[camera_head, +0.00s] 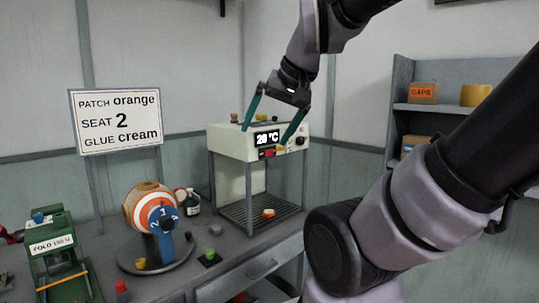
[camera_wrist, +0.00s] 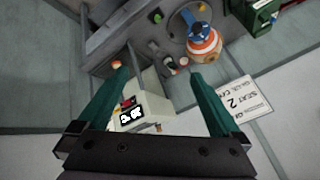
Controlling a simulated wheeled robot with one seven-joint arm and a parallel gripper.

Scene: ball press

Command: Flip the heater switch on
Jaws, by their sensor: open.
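The heater (camera_head: 232,144) is a cream box on grey legs above a slatted rack. Its front has a lit display (camera_head: 267,138) that seems to read 20 °C, a red switch (camera_head: 270,153) below it, and a dark knob (camera_head: 300,141) at the right. Whether the switch is up or down is too small to tell. My gripper (camera_head: 265,136) is open and empty, its green fingers spread in front of the heater's upper front. In the wrist view the heater (camera_wrist: 152,106) shows upside down between and beyond the fingers (camera_wrist: 158,74), with the red switch (camera_wrist: 127,103) near the left finger.
A small orange-and-white piece (camera_head: 268,213) lies on the rack under the heater. A striped ball (camera_head: 143,207) stands on a round base to the left, with a dark bottle (camera_head: 191,203) behind it. A green press (camera_head: 55,252), a sign (camera_head: 118,118) and shelves (camera_head: 424,108) flank the bench.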

